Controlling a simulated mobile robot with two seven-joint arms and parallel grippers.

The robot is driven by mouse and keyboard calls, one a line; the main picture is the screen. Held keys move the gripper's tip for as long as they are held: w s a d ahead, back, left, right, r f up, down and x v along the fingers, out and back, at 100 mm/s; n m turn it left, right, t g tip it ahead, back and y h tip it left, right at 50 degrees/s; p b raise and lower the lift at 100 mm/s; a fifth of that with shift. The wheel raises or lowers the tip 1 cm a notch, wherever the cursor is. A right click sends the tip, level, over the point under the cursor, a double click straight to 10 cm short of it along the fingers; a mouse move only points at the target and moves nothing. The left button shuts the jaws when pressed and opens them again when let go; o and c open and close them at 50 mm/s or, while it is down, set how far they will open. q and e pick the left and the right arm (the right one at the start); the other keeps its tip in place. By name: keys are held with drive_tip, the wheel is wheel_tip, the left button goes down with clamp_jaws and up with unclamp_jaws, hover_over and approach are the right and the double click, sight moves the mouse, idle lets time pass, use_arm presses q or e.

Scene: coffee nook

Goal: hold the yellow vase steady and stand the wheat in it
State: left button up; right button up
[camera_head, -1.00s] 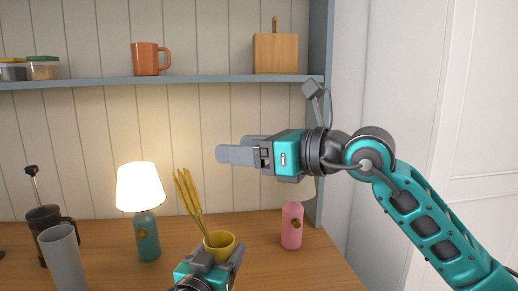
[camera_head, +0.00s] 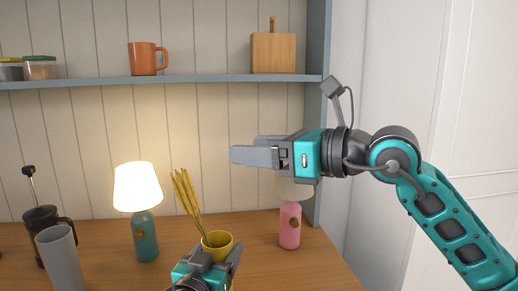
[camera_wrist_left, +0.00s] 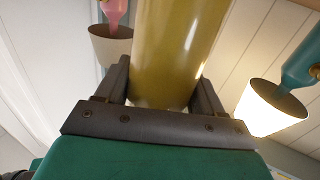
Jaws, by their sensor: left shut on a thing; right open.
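The yellow vase (camera_head: 218,241) stands on the wooden counter, its rim showing above my left gripper (camera_head: 216,262). The left gripper is shut on the vase; in the left wrist view its fingers (camera_wrist_left: 161,92) clasp both sides of the yellow body (camera_wrist_left: 178,45). The wheat (camera_head: 187,197), a bundle of golden stalks, stands in the vase and leans to the left, its lower ends hidden inside the rim. My right gripper (camera_head: 232,155) is open and empty, up and to the right of the wheat, apart from it.
A lit lamp with a teal base (camera_head: 146,238) stands left of the vase. A pink-based lamp (camera_head: 290,226) stands to the right. A grey cylinder (camera_head: 60,260) and a French press (camera_head: 40,222) are at the left. A shelf (camera_head: 200,80) with an orange mug (camera_head: 146,58) and wooden board (camera_head: 273,53) is above.

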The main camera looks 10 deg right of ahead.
use_arm(q)
drive_tip(key=o, duration=1.2)
drive_tip(key=shift+o, duration=0.2)
drive_tip(key=shift+s, duration=0.1)
